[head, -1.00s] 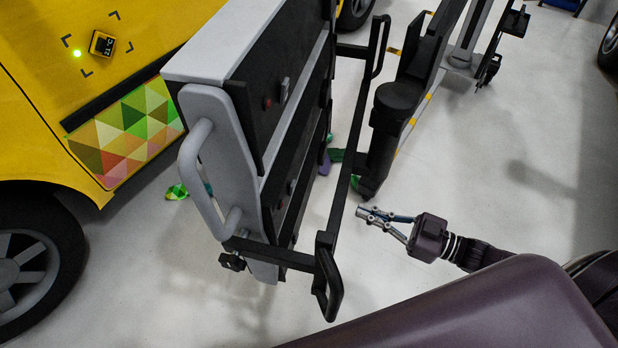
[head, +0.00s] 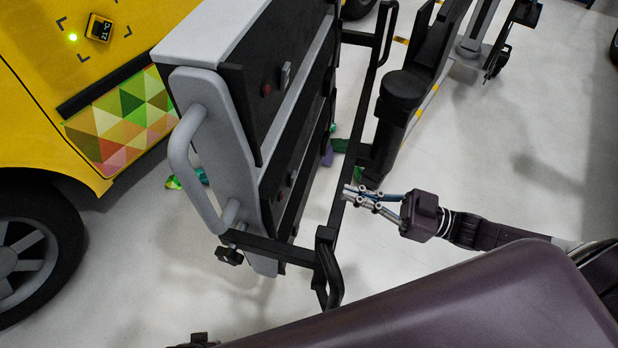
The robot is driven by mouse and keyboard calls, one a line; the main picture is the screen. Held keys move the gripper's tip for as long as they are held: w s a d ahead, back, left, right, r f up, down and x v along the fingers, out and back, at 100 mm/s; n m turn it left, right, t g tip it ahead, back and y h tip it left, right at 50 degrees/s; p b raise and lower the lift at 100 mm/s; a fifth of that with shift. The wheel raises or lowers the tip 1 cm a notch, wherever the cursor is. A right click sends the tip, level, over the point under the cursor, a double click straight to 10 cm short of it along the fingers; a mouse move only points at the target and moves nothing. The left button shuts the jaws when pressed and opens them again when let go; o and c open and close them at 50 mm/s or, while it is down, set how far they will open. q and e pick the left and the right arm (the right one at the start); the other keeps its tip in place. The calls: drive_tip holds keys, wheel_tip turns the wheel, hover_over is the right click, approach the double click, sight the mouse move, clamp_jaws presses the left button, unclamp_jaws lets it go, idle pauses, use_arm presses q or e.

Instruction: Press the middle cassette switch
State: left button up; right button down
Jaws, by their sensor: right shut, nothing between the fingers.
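A grey and black cassette rack (head: 209,180) stands left of centre, with black cassette fronts facing right. The upper cassette (head: 262,100) carries a red button (head: 266,89) and a grey switch (head: 285,75). The cassette below it carries another red button (head: 280,195) and a small grey switch (head: 292,177). Anything lower is mostly hidden by the rack's frame. My right gripper (head: 350,195) is shut and empty. It is right of the lower visible switch, overlapping the black frame bar in the picture; I cannot tell whether they touch. My left gripper is not in view.
A black frame bar (head: 345,170) with handles runs along the rack's right side. A black column-like stand (head: 396,105) is behind my right gripper. A yellow vehicle (head: 40,120) stands at the left. The floor at the right is clear.

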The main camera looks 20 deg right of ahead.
approach(289, 173)
drive_tip(key=f+x, duration=0.1)
drive_tip(key=x, duration=0.4)
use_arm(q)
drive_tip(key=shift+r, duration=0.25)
use_arm(e)
drive_tip(key=shift+w+a+r, duration=0.1)
drive_tip(key=shift+a+r, duration=0.25)
drive_tip(key=shift+r, duration=0.25)
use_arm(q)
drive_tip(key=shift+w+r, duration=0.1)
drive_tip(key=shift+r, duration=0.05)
use_arm(e)
drive_tip(key=shift+r, duration=0.1)
drive_tip(key=shift+w+a+r, duration=0.1)
drive_tip(key=shift+a+r, duration=0.05)
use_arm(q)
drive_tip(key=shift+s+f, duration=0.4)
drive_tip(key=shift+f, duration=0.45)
use_arm(e)
drive_tip(key=v, duration=1.2)
